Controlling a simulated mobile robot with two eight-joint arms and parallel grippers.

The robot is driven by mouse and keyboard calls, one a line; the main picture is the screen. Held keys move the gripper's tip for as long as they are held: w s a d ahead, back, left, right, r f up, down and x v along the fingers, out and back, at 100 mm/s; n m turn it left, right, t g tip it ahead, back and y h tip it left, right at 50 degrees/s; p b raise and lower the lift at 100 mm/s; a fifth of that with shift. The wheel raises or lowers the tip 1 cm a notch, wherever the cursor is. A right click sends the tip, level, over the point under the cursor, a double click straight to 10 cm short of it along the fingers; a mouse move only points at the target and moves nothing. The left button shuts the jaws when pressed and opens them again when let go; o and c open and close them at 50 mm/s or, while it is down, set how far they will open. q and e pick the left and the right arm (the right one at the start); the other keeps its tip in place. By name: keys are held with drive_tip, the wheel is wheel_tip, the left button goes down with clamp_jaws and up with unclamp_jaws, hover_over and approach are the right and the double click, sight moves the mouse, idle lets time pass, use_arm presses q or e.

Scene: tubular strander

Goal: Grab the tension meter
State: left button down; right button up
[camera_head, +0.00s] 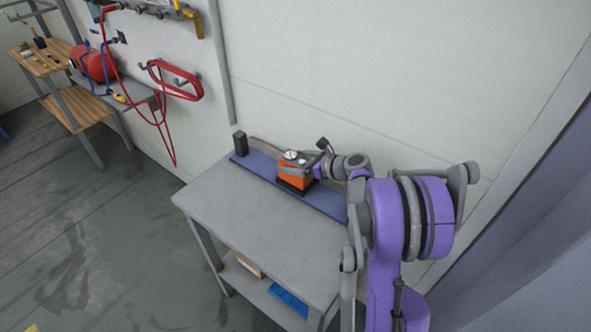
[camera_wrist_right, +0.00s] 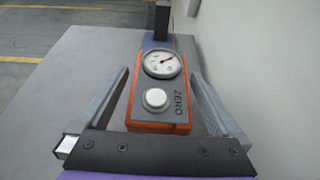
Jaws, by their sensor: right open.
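The tension meter (camera_head: 295,172) is an orange box with a grey top, standing on a blue mat on the grey table. In the right wrist view the tension meter (camera_wrist_right: 160,90) shows a round white dial, a pale button and the word ZERO. My right gripper (camera_head: 300,166) is at the tension meter. In the wrist view my right gripper (camera_wrist_right: 162,85) is open, with one finger on each side of the meter and a visible gap at least on the left. My left gripper is not in view.
The blue mat (camera_head: 255,169) lies along the wall side of the grey table (camera_head: 235,208), with a dark upright block (camera_head: 240,144) at its far end. The front of the tabletop is clear. A red hose coil (camera_head: 176,80) hangs on the wall at the left.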

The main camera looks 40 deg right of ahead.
clamp_jaws()
idle(0.3)
